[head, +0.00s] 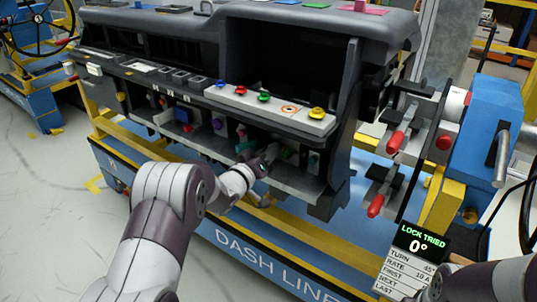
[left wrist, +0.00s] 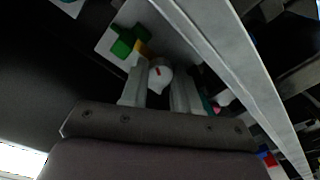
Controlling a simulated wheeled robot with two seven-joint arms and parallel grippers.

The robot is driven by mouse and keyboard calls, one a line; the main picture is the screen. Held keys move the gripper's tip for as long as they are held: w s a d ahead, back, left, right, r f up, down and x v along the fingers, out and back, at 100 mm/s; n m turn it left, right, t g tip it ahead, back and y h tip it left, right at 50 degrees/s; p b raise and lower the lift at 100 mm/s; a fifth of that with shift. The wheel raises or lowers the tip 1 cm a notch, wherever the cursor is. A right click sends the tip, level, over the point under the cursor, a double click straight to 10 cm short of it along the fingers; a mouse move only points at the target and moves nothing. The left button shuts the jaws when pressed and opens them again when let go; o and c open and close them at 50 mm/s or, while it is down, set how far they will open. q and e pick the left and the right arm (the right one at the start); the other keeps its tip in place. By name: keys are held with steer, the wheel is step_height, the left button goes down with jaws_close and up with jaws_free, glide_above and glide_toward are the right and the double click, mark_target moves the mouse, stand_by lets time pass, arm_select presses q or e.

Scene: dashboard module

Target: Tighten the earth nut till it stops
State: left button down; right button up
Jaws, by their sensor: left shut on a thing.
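My left gripper (head: 268,158) reaches into the open lower bay of the dashboard module (head: 225,160). In the left wrist view its two fingers (left wrist: 161,82) are shut on a pale round piece with a red mark (left wrist: 160,72), which looks like the earth nut. The fingers sit on either side of it. In the head view the nut cannot be made out behind the gripper and wrist. Part of my right arm shows at the lower right, but its gripper is out of view.
A green cross-shaped part (left wrist: 124,46) lies close to the fingers, and a long grey rail (left wrist: 215,50) runs beside them. The module's front lip (head: 285,185) is under my wrist. Red-handled clamps (head: 395,142) stand at right.

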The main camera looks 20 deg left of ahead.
arm_select(q)
steer(key=m+b, duration=0.1)
steer(key=m, duration=0.1)
steer(key=m+b, duration=0.1)
steer(key=m, duration=0.1)
steer(key=shift+f+m, duration=0.2)
steer(key=shift+m, duration=0.1)
steer(key=m+b, duration=0.2)
steer(key=m, duration=0.1)
steer(key=shift+m, duration=0.4)
steer(key=m+b, duration=0.3)
steer(key=shift+m, duration=0.4)
steer(key=m+b, duration=0.3)
steer(key=shift+f+m+h, duration=0.1)
steer(key=shift+m+h, duration=0.2)
steer(key=m+b, duration=0.3)
steer(key=shift+a+m, duration=0.1)
steer(key=shift+m, duration=0.3)
steer(key=m+b, duration=0.4)
steer(key=shift+m, duration=0.3)
steer(key=m+b, duration=0.2)
steer(key=m, duration=0.1)
steer(key=shift+m, duration=0.3)
steer(key=shift+r+m+h+b, duration=0.2)
steer(key=shift+m+h+b, duration=0.1)
steer(key=shift+m+b, duration=0.85)
steer(key=shift+m, duration=0.35)
